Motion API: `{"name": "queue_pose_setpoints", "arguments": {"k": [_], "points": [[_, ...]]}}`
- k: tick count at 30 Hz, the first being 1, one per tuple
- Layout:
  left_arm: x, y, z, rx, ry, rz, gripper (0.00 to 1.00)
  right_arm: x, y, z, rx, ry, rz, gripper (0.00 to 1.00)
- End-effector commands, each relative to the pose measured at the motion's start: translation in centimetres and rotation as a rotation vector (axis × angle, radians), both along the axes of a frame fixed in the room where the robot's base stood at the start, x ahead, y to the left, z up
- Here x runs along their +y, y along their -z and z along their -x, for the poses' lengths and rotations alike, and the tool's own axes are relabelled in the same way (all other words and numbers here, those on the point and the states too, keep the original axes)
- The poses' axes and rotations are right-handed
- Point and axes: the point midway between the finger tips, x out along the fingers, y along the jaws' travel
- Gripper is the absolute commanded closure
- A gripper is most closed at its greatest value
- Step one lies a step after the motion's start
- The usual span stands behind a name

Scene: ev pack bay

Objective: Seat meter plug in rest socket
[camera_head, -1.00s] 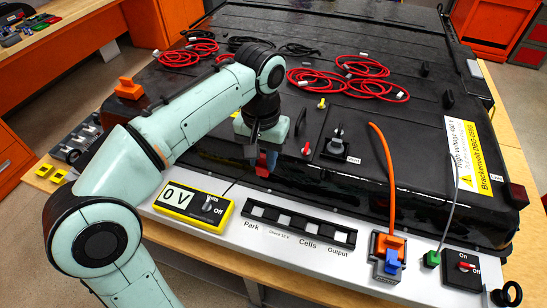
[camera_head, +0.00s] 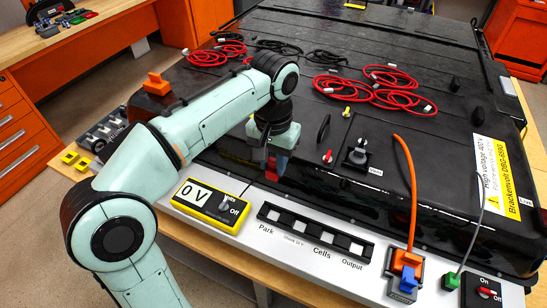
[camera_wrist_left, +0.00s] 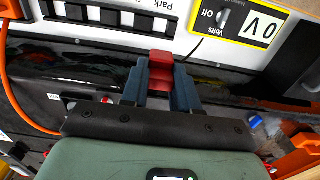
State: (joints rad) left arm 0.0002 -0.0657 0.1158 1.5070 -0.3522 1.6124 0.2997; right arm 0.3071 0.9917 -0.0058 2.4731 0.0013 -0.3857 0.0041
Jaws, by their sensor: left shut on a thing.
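My left gripper (camera_head: 276,168) is shut on a red plug (camera_head: 271,171), held over the near edge of the black battery pack, just behind the socket strip. In the left wrist view the red plug (camera_wrist_left: 161,72) sits between the two blue-grey fingers. The dark socket strip (camera_head: 315,233) has several white openings, with labels Park, Cells and Output. The Park end (camera_head: 273,214) is nearest the gripper, and the plug is apart from it. A yellow meter (camera_head: 211,202) to the left reads 0 V, with its knob at Off. My right gripper is not in view.
An orange cable runs to an orange and blue connector (camera_head: 405,271). A green plug (camera_head: 452,281) and an on/off switch box (camera_head: 484,291) stand at the right. Red cable coils (camera_head: 385,90) lie on the pack (camera_head: 350,45). The silver ledge before the strip is clear.

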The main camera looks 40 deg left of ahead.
Motion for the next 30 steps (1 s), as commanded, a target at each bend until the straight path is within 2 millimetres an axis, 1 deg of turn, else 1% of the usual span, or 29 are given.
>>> {"name": "queue_pose_setpoints", "arguments": {"k": [1,30], "points": [[0.0,0.5,0.1,0.002,0.000,-0.001,1.00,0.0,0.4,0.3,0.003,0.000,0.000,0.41],[0.0,5.3,0.0,0.001,-0.001,-0.001,1.00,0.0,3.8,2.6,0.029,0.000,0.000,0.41]]}}
